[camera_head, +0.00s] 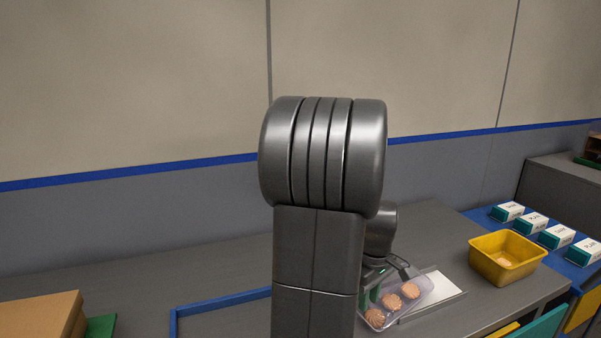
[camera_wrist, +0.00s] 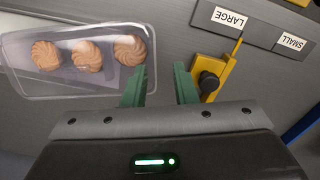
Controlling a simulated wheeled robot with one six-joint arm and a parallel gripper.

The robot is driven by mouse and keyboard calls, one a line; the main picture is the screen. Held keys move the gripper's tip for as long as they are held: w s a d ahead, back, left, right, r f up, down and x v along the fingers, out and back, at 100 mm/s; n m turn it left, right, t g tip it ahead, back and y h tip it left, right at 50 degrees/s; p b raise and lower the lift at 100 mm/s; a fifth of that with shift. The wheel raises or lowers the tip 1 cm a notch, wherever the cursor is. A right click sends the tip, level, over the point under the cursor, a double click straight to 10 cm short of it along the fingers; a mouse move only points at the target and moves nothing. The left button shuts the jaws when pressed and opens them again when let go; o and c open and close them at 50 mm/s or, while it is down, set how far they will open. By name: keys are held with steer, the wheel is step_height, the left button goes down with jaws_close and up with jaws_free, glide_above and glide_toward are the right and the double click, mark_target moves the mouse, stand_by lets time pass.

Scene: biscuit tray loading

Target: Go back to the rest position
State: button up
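My gripper (camera_head: 384,283) is low over the table in the head view, partly hidden behind my own arm. In the wrist view its two green fingers (camera_wrist: 160,75) stand apart with nothing visible between them. A clear tray (camera_wrist: 75,92) with three swirled biscuits (camera_wrist: 88,56) lies to the left of the fingers. The left finger overlaps the tray's right end in the picture; I cannot tell whether they touch. The tray (camera_head: 420,297) also shows in the head view, beside and partly over a white plate (camera_head: 440,297).
A yellow bin (camera_head: 484,264) with a biscuit stands on the right. Several white-and-teal boxes (camera_head: 533,226) lie beyond it. A brown box (camera_head: 45,318) is at the lower left, near a blue edging (camera_head: 220,301). A yellow fixture (camera_wrist: 228,67) and LARGE and SMALL labels show in the wrist view.

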step_height(320, 180, down, 7)
steer(key=shift+r, duration=0.2)
stand_by(0.4)
